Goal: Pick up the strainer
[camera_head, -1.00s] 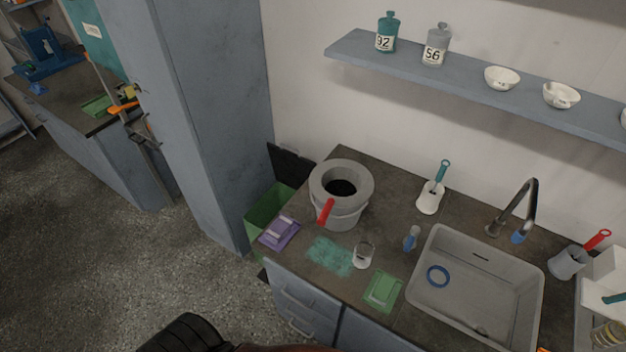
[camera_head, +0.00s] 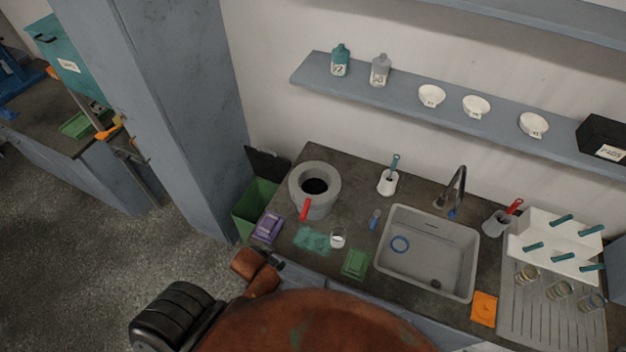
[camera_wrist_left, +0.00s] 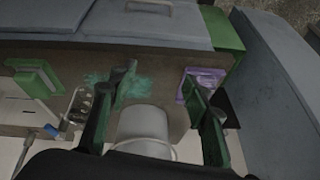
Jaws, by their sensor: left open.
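A small pale cup-like vessel, which I take to be the strainer (camera_head: 338,238), stands on the dark counter beside a patch of green powder (camera_head: 312,239). In the left wrist view, the strainer (camera_wrist_left: 78,105) looks metallic with holes, partly beside a finger. My left gripper (camera_wrist_left: 160,85) is open and empty, its two dark fingers apart above the counter. The powder lies beyond one finger, and a grey ring-topped bucket (camera_head: 315,190) shows between the fingers as a pale cylinder (camera_wrist_left: 146,125). My left gripper's fingers do not show in the head view. My right gripper is not visible.
A purple dustpan-like item (camera_head: 268,227) and a green one (camera_head: 355,264) lie near the counter's front edge. A blue-handled item (camera_head: 375,219) and a sink (camera_head: 390,270) are right of the strainer. A shelf (camera_head: 450,115) with bottles and bowls hangs above.

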